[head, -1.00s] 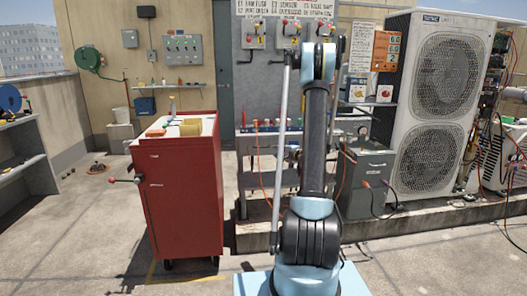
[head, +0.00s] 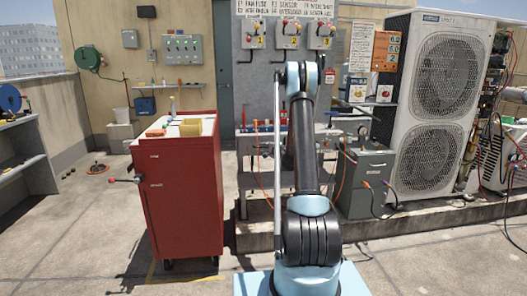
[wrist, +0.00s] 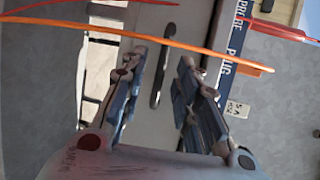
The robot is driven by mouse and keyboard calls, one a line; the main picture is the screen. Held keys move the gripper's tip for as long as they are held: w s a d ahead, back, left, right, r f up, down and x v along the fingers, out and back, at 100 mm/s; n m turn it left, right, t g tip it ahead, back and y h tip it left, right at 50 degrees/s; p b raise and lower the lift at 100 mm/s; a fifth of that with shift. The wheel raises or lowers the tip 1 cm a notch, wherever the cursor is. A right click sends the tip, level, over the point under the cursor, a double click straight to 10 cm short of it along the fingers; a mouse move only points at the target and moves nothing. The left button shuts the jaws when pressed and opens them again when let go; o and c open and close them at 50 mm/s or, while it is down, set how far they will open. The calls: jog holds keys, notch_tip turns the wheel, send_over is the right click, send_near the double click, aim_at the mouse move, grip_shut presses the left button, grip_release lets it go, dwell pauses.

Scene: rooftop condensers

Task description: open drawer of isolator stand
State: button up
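The isolator stand (head: 260,75) is a grey upright panel with several isolator boxes, above a work shelf with a drawer front (head: 264,145) under it. My arm covers the middle of the stand in the head view and hides my gripper there. In the wrist view my gripper (wrist: 161,66) is open, with both fingers pointing at a pale drawer front (wrist: 195,30). A dark bar handle (wrist: 161,75) shows in the gap between the fingers. I cannot tell how deep it sits between them, and no finger is seen closed on it.
Orange cables (wrist: 130,36) cross the wrist view near the fingertips. A red tool cabinet (head: 180,195) stands left of the stand. A grey cabinet (head: 367,180) and a tall condenser unit (head: 432,105) stand to the right.

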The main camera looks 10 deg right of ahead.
jog(key=shift+x, duration=1.1)
grip_shut()
